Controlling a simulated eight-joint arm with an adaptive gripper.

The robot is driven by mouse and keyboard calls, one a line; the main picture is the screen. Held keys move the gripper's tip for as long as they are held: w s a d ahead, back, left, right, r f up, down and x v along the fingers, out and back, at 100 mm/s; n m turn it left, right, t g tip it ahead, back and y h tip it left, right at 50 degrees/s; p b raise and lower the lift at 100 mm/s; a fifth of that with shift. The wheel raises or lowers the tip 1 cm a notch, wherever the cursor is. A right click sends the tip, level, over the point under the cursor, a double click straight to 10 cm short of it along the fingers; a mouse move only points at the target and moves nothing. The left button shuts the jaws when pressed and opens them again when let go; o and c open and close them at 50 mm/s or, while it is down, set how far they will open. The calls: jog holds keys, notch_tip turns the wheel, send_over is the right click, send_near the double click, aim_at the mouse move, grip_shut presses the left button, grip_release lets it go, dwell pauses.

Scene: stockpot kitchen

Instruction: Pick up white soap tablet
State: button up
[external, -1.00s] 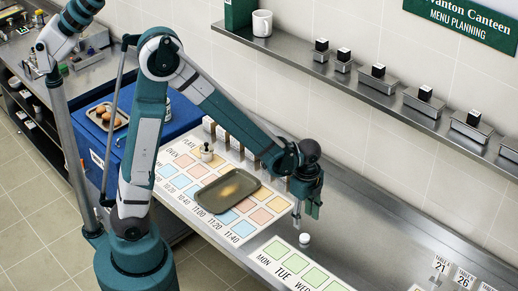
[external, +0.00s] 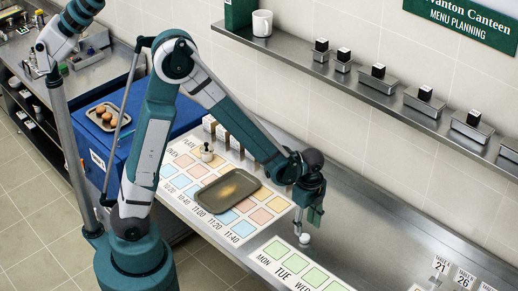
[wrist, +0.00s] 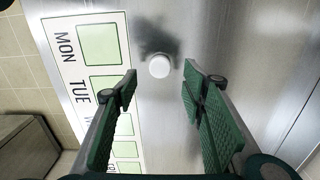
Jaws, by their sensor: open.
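The white soap tablet (external: 305,238) is a small round white piece on the steel counter, just beyond the weekday menu board. In the wrist view the tablet (wrist: 159,67) lies ahead of the fingertips, roughly in line with the gap between them. My gripper (external: 308,218) is just above the tablet in the external view, fingers pointing down. In the wrist view its two green ridged fingers (wrist: 159,82) are spread wide with nothing between them. I cannot tell whether a fingertip touches the tablet.
The weekday board (external: 300,268) with green squares lies beside the tablet. A dark tray (external: 228,190) sits on the coloured time chart to the left. Table number cards (external: 462,277) stand at the right. A wall shelf (external: 385,90) runs behind.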

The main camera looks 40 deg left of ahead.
aim_at(305, 236)
jog(key=shift+f, duration=0.25)
jog(key=shift+a+f, duration=0.1)
jog(key=shift+f, duration=2.45)
jog(key=c, duration=0.9)
